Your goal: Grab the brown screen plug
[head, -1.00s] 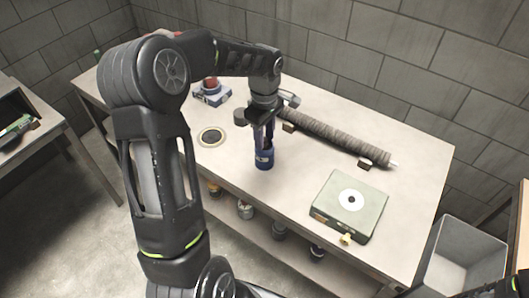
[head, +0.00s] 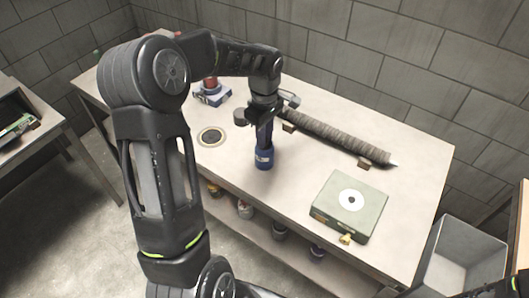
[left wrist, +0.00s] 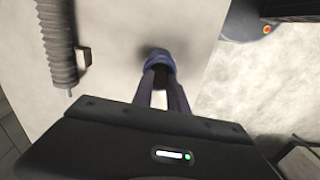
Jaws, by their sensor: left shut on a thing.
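A blue cup-like holder (head: 264,159) with a pale mark stands near the table's front edge. My left gripper (head: 264,143) points down into its top. In the left wrist view the gripper (left wrist: 161,75) is shut on a dark thing at the mouth of the blue holder (left wrist: 158,55). The closed fingers look narrower than the holder. The dark thing is mostly hidden by the fingers; its brown colour cannot be made out, and I see no other clear brown screen plug. My right gripper is not in view.
A ribbed mesh tube (head: 340,138) lies on blocks behind. A green-grey box (head: 350,205) stands right, a round ringed disc (head: 211,136) left, a blue-and-red device (head: 211,93) further back. Several small items sit on the lower shelf. A grey bin (head: 463,257) stands at right.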

